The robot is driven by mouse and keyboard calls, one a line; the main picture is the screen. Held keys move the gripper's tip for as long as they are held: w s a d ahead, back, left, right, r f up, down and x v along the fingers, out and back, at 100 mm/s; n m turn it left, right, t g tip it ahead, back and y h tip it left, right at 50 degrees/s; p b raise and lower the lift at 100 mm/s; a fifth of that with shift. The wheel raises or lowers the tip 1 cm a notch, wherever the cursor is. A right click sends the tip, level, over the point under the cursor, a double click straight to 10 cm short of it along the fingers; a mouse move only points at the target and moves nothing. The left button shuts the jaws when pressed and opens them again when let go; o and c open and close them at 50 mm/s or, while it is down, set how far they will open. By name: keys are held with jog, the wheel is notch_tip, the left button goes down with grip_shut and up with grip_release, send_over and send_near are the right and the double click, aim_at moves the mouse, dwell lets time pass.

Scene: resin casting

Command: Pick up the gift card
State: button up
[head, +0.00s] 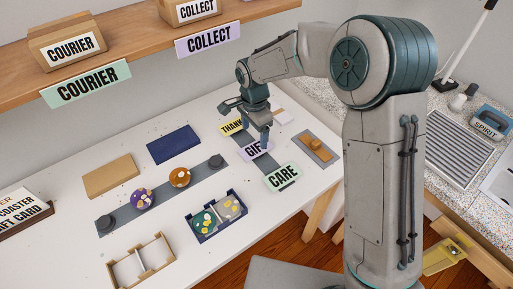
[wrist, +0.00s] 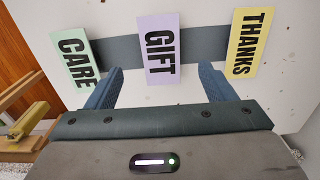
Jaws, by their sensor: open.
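The gift card (head: 257,149) is a lilac card marked GIFT. It lies on a dark grey strip on the white table, between the green CARE card (head: 283,176) and the yellow THANKS card (head: 233,125). In the wrist view the gift card (wrist: 159,50) is upper centre, with CARE (wrist: 76,61) to its left and THANKS (wrist: 248,42) to its right. My gripper (head: 258,132) is over the gift card and hides part of it in the head view. In the wrist view my gripper (wrist: 162,82) is open and empty, its fingers on either side of the card's lower end.
A dark strip (head: 161,198) bears round pieces at the table's middle. A shelf (head: 130,50) overhangs the back.

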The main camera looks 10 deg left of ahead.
aim_at(256, 148)
jog(key=shift+w+d+f+p, duration=0.15)
jog(key=shift+f+p, duration=0.15)
jog(key=shift+f, duration=1.2)
jog(key=shift+w+f+p, duration=0.1)
jog(key=shift+f+p, duration=0.2)
jog(key=shift+f, duration=1.2)
jog(key=shift+c, duration=0.3)
jog(key=c, duration=1)
